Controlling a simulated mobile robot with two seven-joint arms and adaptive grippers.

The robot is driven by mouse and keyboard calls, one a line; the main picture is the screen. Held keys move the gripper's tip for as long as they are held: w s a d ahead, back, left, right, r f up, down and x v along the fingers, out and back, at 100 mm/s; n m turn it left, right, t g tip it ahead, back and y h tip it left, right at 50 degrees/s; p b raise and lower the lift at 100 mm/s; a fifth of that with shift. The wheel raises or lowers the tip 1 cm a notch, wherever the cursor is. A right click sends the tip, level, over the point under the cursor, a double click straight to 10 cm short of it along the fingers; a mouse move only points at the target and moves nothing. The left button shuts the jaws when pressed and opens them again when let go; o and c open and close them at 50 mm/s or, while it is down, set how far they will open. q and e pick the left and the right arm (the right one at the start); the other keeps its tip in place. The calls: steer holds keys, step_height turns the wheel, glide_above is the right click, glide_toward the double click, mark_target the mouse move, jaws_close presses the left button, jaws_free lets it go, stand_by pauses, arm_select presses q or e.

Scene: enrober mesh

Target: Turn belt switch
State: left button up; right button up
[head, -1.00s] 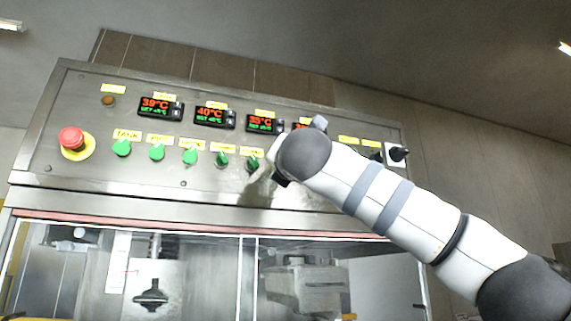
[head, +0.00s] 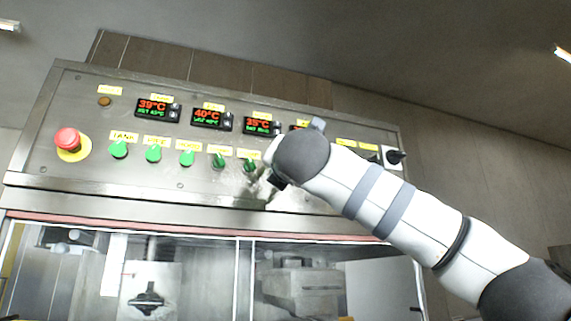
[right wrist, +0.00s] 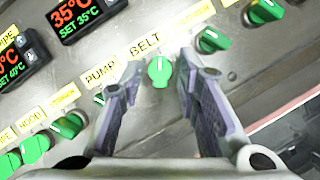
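The belt switch (right wrist: 159,71) is a round green knob with a pale upright pointer mark, under the yellow BELT label (right wrist: 145,42) in the right wrist view. My right gripper (right wrist: 160,66) is open, with one purple-padded finger on each side of the knob in the picture. I cannot tell whether the fingers touch it. In the head view my right gripper (head: 276,180) is at the panel, mostly hidden by my wrist, and I cannot make out the belt switch there. My left gripper is not in view.
The steel control panel (head: 85,185) holds several other green knobs close by, such as the pump knob (right wrist: 100,98) and one to the right (right wrist: 212,40). A red emergency button (head: 67,138) is at the left. Temperature displays (head: 212,118) run above. A black rotary switch (head: 396,157) is at the right.

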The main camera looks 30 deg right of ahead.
steer(key=v, duration=1.1)
steer(key=shift+d+r, duration=0.1)
